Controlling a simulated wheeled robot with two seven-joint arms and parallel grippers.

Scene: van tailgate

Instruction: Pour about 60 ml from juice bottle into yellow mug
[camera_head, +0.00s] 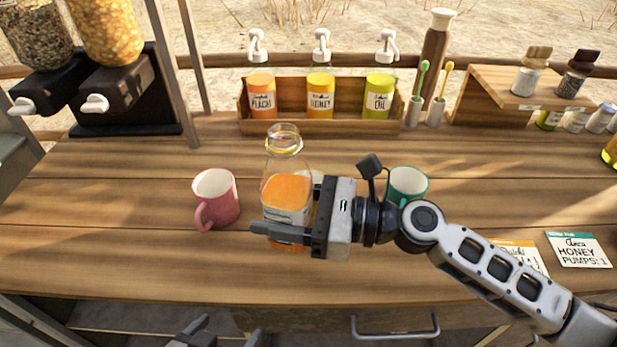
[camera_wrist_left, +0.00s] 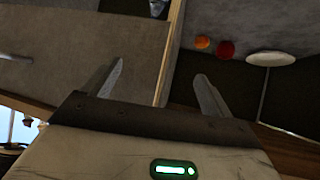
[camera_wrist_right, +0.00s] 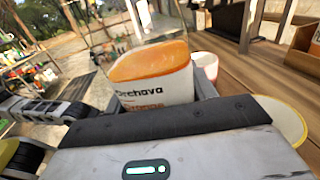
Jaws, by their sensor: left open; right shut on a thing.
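The juice bottle (camera_head: 287,190) is clear glass with an uncapped neck, orange juice and a pale label. It is roughly upright. My right gripper (camera_head: 283,232) is shut around its body, which fills the middle of the right wrist view (camera_wrist_right: 150,75). I cannot tell whether its base touches the counter. The yellow mug (camera_wrist_right: 290,120) shows in the right wrist view at the right edge, rim up, beside the gripper. In the head view it is mostly hidden behind my right gripper. My left gripper (camera_head: 226,335) is open and empty below the counter's front edge; its fingers (camera_wrist_left: 160,75) are apart.
A pink mug (camera_head: 216,198) stands left of the bottle and a green mug (camera_head: 408,184) right of my gripper. A wooden rack (camera_head: 290,126) of pump bottles stands behind. Dispensers (camera_head: 120,75) are at back left. Cards (camera_head: 578,250) lie at right. The counter's left front is clear.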

